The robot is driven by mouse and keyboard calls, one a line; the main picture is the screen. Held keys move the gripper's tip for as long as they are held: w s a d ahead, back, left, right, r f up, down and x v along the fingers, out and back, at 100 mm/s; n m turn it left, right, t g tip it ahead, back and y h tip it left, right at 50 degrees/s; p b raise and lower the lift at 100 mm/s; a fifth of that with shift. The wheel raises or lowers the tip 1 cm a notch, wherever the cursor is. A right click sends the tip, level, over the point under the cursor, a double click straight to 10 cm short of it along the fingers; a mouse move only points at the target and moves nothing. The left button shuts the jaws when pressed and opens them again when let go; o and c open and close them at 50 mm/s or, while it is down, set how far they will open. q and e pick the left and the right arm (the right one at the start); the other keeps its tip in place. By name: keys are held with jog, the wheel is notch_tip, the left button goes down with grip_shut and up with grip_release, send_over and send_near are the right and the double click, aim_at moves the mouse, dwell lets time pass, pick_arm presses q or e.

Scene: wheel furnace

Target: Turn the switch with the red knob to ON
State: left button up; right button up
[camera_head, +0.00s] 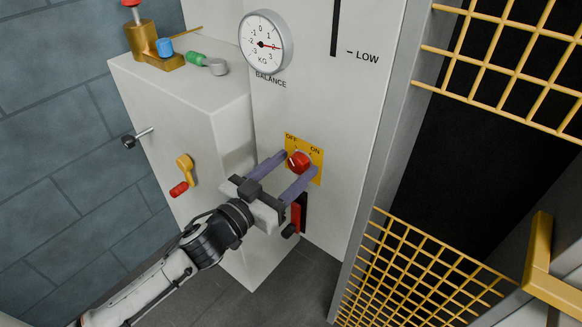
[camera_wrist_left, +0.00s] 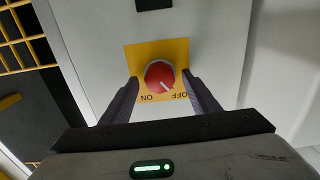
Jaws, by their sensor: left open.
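The red knob (camera_head: 299,162) is round and sits on a yellow plate (camera_head: 318,158) marked OFF and ON, on the grey cabinet front. Its white mark points toward OFF. The knob also shows in the left wrist view (camera_wrist_left: 160,75), where the plate (camera_wrist_left: 134,60) and its words appear upside down. My left gripper (camera_head: 298,164) is open, with one finger on each side of the knob. The wrist view shows the same fingers (camera_wrist_left: 160,80) around the knob, with small gaps apparent; contact cannot be told. My right gripper is not in view.
A red lever (camera_head: 296,217) in a dark slot sits just below the plate. A yellow crank with a red grip (camera_head: 181,187) is at left. A balance dial (camera_head: 264,42) is above. A yellow grid (camera_head: 415,265) and a yellow handle (camera_head: 540,265) are at right.

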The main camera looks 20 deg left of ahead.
pick_arm(q)
jog(key=shift+c, duration=0.3)
jog(key=c, duration=0.8)
jog(key=shift+c, duration=0.8)
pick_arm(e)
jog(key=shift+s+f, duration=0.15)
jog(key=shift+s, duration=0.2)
pick_arm(q)
jog(key=shift+m, duration=0.3)
jog(key=shift+d+r+m+p, duration=0.1)
jog(key=shift+m+p, duration=0.5)
jog(key=shift+m, duration=0.3)
jog(key=m, duration=0.2)
jog(key=shift+m+p, duration=0.3)
jog(key=shift+p, duration=0.1)
jog(key=m+p, duration=0.1)
jog(key=m, duration=0.3)
jog(key=shift+d+m, duration=0.1)
jog(key=shift+m, duration=0.2)
jog(key=shift+f+m, duration=0.2)
jog(key=shift+m, duration=1.8)
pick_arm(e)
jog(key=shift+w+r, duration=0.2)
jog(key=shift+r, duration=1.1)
pick_arm(q)
jog(key=shift+m, duration=0.3)
